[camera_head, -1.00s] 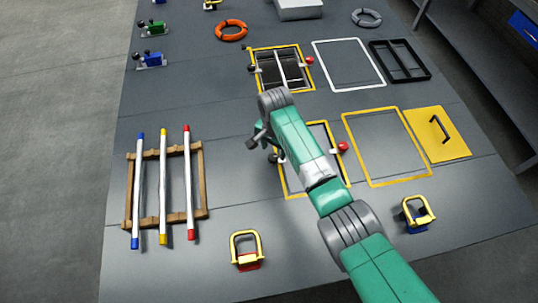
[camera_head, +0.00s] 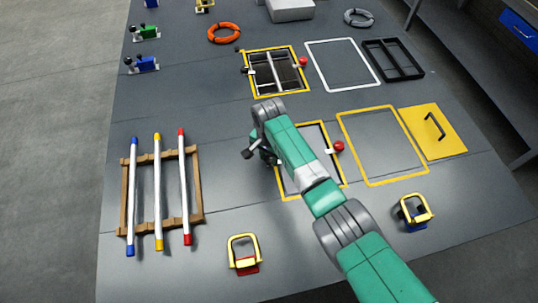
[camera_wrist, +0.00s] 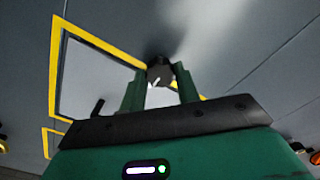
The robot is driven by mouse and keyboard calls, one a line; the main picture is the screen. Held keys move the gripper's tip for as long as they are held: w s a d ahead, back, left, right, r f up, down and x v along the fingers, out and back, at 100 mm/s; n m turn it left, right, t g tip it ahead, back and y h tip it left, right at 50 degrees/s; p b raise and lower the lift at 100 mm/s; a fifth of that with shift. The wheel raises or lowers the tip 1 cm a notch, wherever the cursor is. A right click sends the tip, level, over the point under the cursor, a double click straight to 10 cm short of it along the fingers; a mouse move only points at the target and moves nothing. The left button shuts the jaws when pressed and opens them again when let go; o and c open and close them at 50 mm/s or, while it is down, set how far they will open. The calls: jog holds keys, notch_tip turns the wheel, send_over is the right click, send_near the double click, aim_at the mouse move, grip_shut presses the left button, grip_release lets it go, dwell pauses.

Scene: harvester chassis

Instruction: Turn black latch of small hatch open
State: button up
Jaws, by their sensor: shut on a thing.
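The small hatch is a yellow-edged frame (camera_head: 342,177), partly covered by my arm in the head view. A red knob (camera_head: 338,147) sits on its right side. In the wrist view, its yellow edge (camera_wrist: 95,39) runs down toward my gripper (camera_wrist: 160,84). The black latch knob (camera_wrist: 159,71) is between my two green fingers, at the yellow edge. My gripper is shut on this knob. In the head view, my wrist hides most of the latch and the fingers.
Another yellow-framed hatch (camera_head: 305,84) with dark bars lies farther back. An empty yellow outline (camera_head: 368,184) and a yellow cover with black handle (camera_head: 447,146) lie to the right. A wooden rack (camera_head: 201,190) with three coloured-tipped rods is at left. Yellow-handled clamps (camera_head: 243,253) stand in front.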

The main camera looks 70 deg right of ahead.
jog(key=n+p, duration=0.1)
jog(key=n, duration=0.7)
jog(key=shift+p, duration=0.4)
jog(key=n, duration=0.5)
jog(key=shift+n, duration=2.3)
jog(key=o, duration=1)
jog(key=shift+c, duration=0.2)
